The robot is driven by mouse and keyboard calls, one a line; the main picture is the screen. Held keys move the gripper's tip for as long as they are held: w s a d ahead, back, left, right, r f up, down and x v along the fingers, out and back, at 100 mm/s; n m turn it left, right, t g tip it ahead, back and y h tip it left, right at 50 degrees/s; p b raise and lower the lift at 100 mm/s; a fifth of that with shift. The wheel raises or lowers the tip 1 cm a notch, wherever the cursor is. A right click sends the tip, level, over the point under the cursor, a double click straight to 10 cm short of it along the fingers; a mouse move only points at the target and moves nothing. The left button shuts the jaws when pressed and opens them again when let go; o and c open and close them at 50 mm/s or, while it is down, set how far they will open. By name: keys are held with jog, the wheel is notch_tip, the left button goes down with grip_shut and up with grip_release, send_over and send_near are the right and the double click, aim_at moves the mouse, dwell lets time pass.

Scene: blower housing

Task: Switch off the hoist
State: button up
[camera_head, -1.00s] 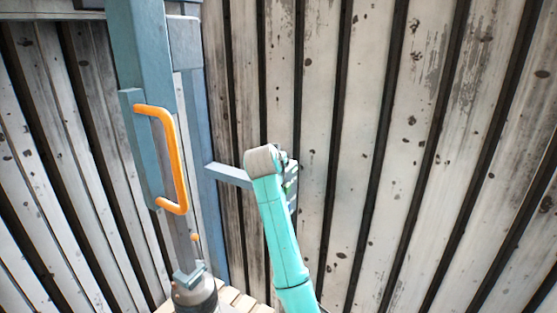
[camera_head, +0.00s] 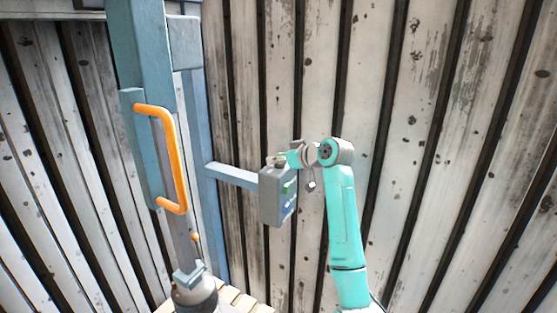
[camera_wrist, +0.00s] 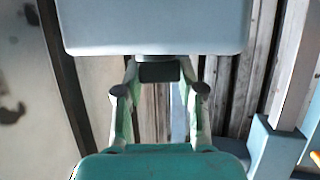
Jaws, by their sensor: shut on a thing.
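A grey control box (camera_head: 276,198) sits at the end of a blue side arm in the head view. It has a green button (camera_head: 290,187) and a blue button (camera_head: 289,207) on its face. A small knob (camera_head: 275,161) stands on its top. In the wrist view the box (camera_wrist: 155,25) fills the top middle, and the dark knob (camera_wrist: 160,72) juts from it between my two fingers. My gripper (camera_wrist: 160,80) is shut on the knob. In the head view my gripper (camera_head: 284,160) reaches it from the right; its fingertips are small there. The knob's setting cannot be read.
A blue column (camera_head: 145,60) with an orange handle (camera_head: 178,160) stands left of the box. A grey cylindrical part (camera_head: 195,293) is at its foot. A spotted plank wall (camera_head: 440,150) is behind. The floor space right of my arm looks clear.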

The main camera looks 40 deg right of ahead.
jog(key=shift+n+g+y, duration=0.3)
jog(key=shift+n+y, duration=1.3)
jog(key=shift+y, duration=0.3)
jog(key=shift+f, duration=0.1)
jog(key=o, duration=1.2)
jog(key=shift+c, duration=0.2)
jog(key=v, duration=1.2)
jog(key=shift+d, duration=0.2)
